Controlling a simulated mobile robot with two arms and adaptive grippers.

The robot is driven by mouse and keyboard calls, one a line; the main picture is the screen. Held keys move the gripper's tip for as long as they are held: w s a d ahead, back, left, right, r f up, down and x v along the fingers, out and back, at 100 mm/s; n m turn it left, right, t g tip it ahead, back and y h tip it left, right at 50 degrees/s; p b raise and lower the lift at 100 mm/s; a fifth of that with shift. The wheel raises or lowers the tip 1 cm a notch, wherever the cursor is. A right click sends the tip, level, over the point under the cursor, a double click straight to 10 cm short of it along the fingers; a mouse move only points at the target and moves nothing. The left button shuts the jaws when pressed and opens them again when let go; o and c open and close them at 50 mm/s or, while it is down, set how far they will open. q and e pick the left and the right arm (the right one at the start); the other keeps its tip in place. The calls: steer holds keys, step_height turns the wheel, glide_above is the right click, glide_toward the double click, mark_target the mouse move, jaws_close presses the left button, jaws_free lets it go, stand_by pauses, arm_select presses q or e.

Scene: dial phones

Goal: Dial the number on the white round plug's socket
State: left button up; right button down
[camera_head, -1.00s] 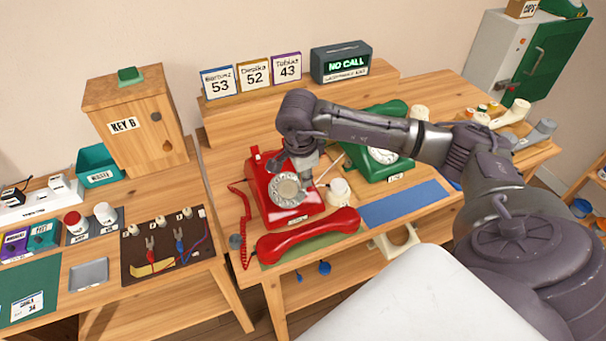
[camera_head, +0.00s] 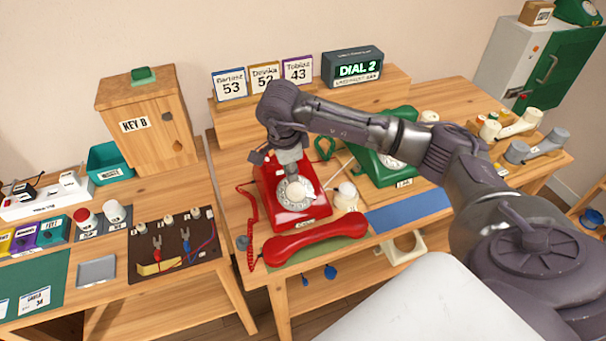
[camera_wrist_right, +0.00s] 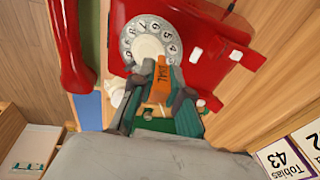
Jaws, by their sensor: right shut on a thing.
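The red dial phone (camera_head: 306,214) stands on the middle table, its handset (camera_head: 318,238) lying off the cradle in front. Its white dial (camera_head: 295,191) also shows in the wrist view (camera_wrist_right: 150,42). My right gripper (camera_head: 288,168) is at the dial's upper edge, shut on an orange piece (camera_wrist_right: 160,80) with dark lettering; its tip is at the dial, but contact is unclear. The display box (camera_head: 352,68) reads "DIAL 2". A white plug (camera_head: 69,181) sits on the power strip (camera_head: 45,200) at left; its socket label is unreadable. My left gripper is not in view.
A green phone (camera_head: 385,160) stands right of the red one. Cards reading 53 (camera_head: 230,86), 52 and 43 stand behind. A dark board (camera_head: 172,248) with clips and a wooden KEY B box (camera_head: 148,125) are at left. A blue mat (camera_head: 408,211) is clear.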

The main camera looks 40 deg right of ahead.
steer(key=shift+w+a+r, duration=0.15)
steer(key=shift+w+a, duration=0.2)
steer(key=shift+w, duration=0.05)
steer(key=shift+w+d+f+b, duration=0.1)
steer(key=shift+w+f+b, duration=0.1)
steer(key=shift+f+b, duration=0.4)
steer(key=shift+w+f+b, duration=0.2)
steer(key=shift+f+b, duration=0.2)
steer(key=shift+b, duration=0.3)
stand_by(0.5)
steer(key=shift+d, duration=0.15)
steer(key=shift+d+r, duration=0.1)
steer(key=shift+d, duration=0.45)
